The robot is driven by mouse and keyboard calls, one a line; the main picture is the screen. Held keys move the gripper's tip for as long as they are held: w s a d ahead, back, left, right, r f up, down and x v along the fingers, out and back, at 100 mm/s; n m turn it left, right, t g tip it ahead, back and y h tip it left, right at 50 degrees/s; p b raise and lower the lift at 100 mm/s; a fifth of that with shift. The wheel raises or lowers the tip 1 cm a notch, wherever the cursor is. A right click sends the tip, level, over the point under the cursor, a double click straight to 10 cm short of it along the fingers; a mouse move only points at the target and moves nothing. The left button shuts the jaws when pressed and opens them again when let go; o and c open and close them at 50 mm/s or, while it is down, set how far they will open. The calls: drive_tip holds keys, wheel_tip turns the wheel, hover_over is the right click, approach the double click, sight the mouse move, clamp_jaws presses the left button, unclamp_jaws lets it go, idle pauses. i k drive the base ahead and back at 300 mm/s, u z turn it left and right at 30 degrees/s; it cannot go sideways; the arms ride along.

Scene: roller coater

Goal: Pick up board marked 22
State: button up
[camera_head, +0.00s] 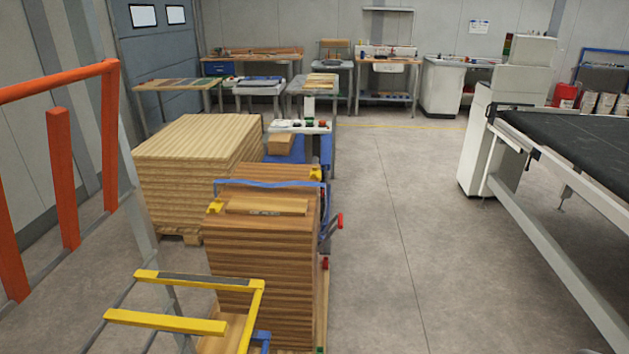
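A single light board (266,206) lies flat on top of a tall stack of brown boards (262,265) near the lower middle. Small dark lettering shows along its front edge, but it is too small to read. I cannot make out the number 22 on any board. A blue strap or bar (265,184) runs across the top of the stack just behind the light board. My gripper is not in view.
A wide pallet stack of pale panels (195,150) stands to the left. A yellow frame (190,325) and orange rails (62,180) are in the left foreground. A dark-topped conveyor (590,145) stands right. The floor (400,235) between is clear.

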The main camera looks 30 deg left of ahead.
sight(240, 204)
drive_tip(key=i, duration=3.4)
drive_tip(key=u, duration=4.45)
drive_tip(key=i, duration=0.5)
drive_tip(key=z, duration=0.05)
